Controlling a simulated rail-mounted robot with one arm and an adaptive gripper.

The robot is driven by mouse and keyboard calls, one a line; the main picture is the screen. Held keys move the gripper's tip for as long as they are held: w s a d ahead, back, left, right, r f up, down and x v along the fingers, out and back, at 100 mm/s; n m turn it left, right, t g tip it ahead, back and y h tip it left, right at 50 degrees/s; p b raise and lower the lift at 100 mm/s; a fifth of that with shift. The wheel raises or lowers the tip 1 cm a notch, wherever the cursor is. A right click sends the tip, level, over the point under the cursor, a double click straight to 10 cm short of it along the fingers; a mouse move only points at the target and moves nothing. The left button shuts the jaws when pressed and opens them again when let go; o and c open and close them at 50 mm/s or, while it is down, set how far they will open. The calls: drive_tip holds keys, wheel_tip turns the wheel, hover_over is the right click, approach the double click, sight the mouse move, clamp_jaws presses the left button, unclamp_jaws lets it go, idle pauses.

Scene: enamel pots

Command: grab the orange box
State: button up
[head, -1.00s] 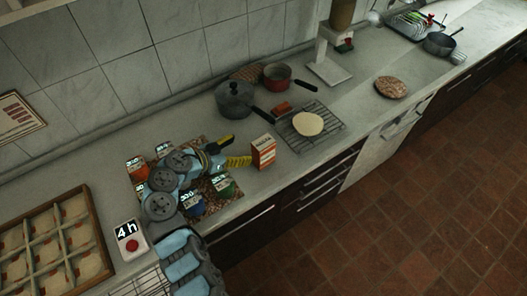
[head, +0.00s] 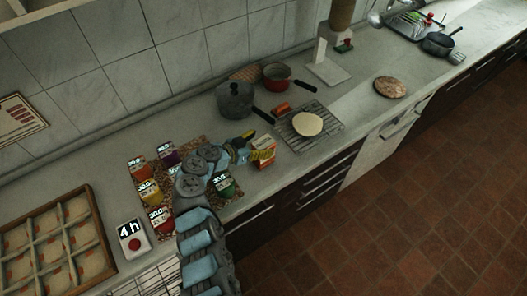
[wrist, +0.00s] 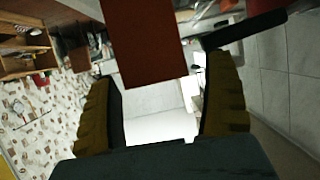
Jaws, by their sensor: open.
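The orange box (head: 266,143), white and orange, stands upright on the counter near its front edge, beside the wire rack. My gripper (head: 256,146) has yellow-padded fingers and is open at the box. In the head view, one yellow finger covers part of the box's face. In the wrist view, a plain orange-red side of the box (wrist: 143,45) lies in the gap between the two fingers (wrist: 158,75), nearer the left one. I cannot tell whether either finger touches it.
A wire rack (head: 330,133) with a flat round bread (head: 307,123) is right of the box. A dark pot (head: 235,100) and a red pan (head: 278,77) stand behind. Several labelled spice containers (head: 149,192) stand on a patterned mat by my arm. The counter's front edge is close.

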drive_tip(key=shift+x, duration=0.8)
drive_tip(key=shift+f, duration=0.1)
drive_tip(key=c, duration=1.4)
drive_tip(key=shift+o, duration=0.2)
